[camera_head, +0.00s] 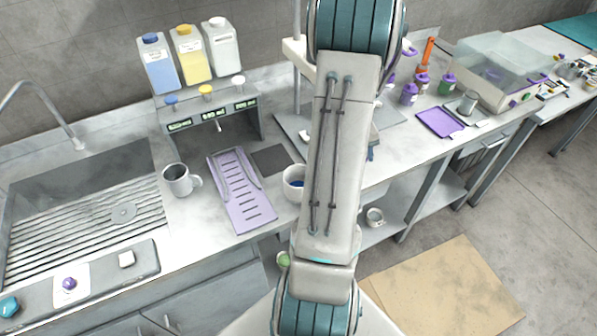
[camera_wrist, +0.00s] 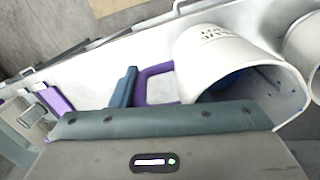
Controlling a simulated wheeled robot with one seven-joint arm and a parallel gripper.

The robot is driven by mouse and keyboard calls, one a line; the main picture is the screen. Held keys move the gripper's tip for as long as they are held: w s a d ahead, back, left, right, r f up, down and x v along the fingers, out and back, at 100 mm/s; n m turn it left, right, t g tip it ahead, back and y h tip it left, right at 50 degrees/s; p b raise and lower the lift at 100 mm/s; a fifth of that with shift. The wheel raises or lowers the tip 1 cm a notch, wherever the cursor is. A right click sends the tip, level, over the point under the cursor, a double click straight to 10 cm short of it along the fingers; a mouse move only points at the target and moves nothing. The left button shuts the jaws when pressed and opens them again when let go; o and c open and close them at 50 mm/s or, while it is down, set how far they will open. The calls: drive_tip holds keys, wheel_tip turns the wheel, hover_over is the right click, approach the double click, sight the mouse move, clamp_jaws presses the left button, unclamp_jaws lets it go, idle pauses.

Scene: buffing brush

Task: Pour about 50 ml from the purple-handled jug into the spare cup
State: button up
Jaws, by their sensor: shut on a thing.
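The white jug (camera_wrist: 225,50) with dark lettering and a purple handle (camera_wrist: 150,80) fills the upper right of the wrist view. Its mouth faces lower right and blue shows inside. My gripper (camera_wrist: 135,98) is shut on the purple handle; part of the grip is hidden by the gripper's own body. In the head view my arm hides the gripper. A white vessel with blue inside (camera_head: 293,184) shows at the arm's left edge; I cannot tell if it is the jug. Another pale rounded vessel (camera_wrist: 304,45), cut off at the wrist view's right edge, may be the spare cup.
A grey mug (camera_head: 178,180) stands left of a purple tray (camera_head: 240,190) on the counter. Behind is a dispenser with blue, yellow and white bottles (camera_head: 190,58). A sink (camera_head: 80,205) is at left. Purple and green containers (camera_head: 410,94) and a clear-lidded box (camera_head: 495,70) are at right.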

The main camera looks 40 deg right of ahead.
drive_tip(key=shift+s+d+f+t+y, duration=0.2)
drive_tip(key=shift+s+d+t+y, duration=0.1)
drive_tip(key=shift+d+y, duration=0.35)
drive_tip(key=shift+s+d+f+t+y, duration=0.1)
drive_tip(key=shift+d+f+t+y, duration=0.15)
drive_tip(key=shift+f+y, duration=0.25)
drive_tip(key=shift+s+d+f+t+y, duration=0.1)
drive_tip(key=shift+f+t+y, duration=0.15)
drive_tip(key=shift+y, duration=0.3)
idle(2.2)
